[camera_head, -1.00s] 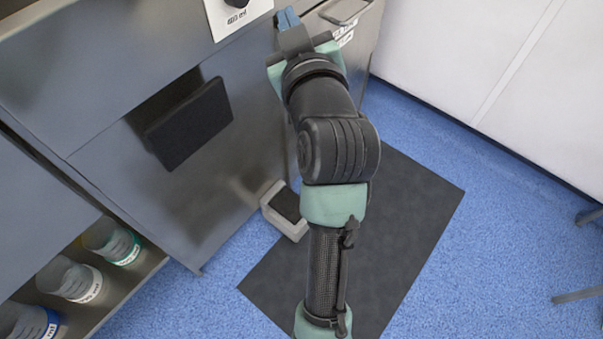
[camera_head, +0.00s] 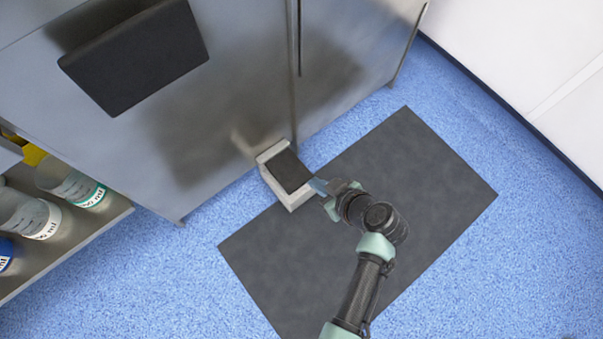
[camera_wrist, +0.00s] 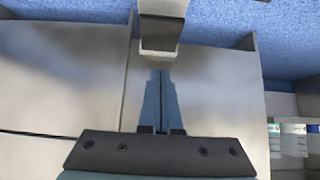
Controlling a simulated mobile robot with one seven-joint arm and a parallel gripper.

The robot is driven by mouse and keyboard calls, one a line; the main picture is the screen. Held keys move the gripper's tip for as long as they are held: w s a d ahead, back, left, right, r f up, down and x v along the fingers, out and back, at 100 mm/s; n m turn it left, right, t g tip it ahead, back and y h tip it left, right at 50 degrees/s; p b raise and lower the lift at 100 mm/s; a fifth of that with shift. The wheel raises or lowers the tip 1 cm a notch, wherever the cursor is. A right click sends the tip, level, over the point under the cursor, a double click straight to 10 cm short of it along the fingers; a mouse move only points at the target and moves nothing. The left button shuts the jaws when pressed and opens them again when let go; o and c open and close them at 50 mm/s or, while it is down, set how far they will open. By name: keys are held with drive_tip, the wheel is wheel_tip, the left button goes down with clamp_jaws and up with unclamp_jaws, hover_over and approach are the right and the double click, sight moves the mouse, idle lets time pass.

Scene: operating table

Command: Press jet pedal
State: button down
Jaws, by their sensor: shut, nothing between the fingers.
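The jet pedal (camera_head: 288,170) is a light grey housing with a black top plate. It stands on the floor at the foot of the steel cabinet. My gripper (camera_head: 316,185) is low, close to the pedal's right side in the head view. I cannot tell whether its tip touches the pedal. In the wrist view the pedal (camera_wrist: 161,30) is at the top centre, just ahead of the fingertips. There my gripper (camera_wrist: 160,75) shows two blue fingers together, shut with nothing between them.
A dark mat (camera_head: 400,190) lies on the blue floor beneath my arm and beside the pedal. The steel cabinet (camera_head: 220,110) with a black panel (camera_head: 137,55) rises behind. Labelled jars (camera_head: 75,190) stand on a shelf at the left. A white wall (camera_head: 510,60) borders the right.

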drive_tip(key=b, duration=0.7)
hover_over(293, 175)
drive_tip(key=s+d, duration=0.2)
drive_tip(key=f, duration=0.7)
drive_tip(key=shift+s+a+f, duration=0.15)
drive_tip(key=shift+s+f, duration=0.05)
drive_tip(key=shift+f, duration=0.05)
wheel_tip(293, 175, down, 2)
drive_tip(key=shift+f+b, duration=0.1)
drive_tip(key=shift+b, duration=0.7)
drive_tip(key=shift+f+b, duration=0.55)
drive_tip(key=shift+f, duration=0.1)
